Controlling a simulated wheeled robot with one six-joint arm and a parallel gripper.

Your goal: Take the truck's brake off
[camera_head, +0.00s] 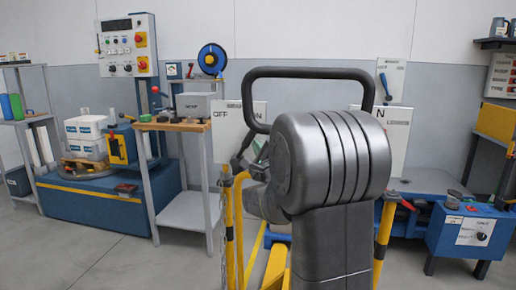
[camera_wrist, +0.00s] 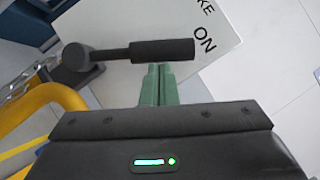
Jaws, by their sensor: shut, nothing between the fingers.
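The truck has yellow uprights (camera_head: 385,240) and a black loop handle (camera_head: 310,72). A white brake plate reads OFF (camera_head: 228,135) at its left and ends in N at its right. In the wrist view the plate (camera_wrist: 225,22) shows "KE" and "ON". The black brake lever (camera_wrist: 162,50) lies across the plate, its grip end towards ON and its round pivot end at the left. My gripper (camera_wrist: 162,69) has green fingers shut together, tips right at the lever's grip; I cannot tell if they touch it. My arm hides the middle of the plate in the head view.
A small grey table (camera_head: 185,125) with a grey box stands left of the truck. A blue machine (camera_head: 95,205) with white boxes is further left. A blue bench (camera_head: 475,232) with a dial stands at the right. The floor at front left is clear.

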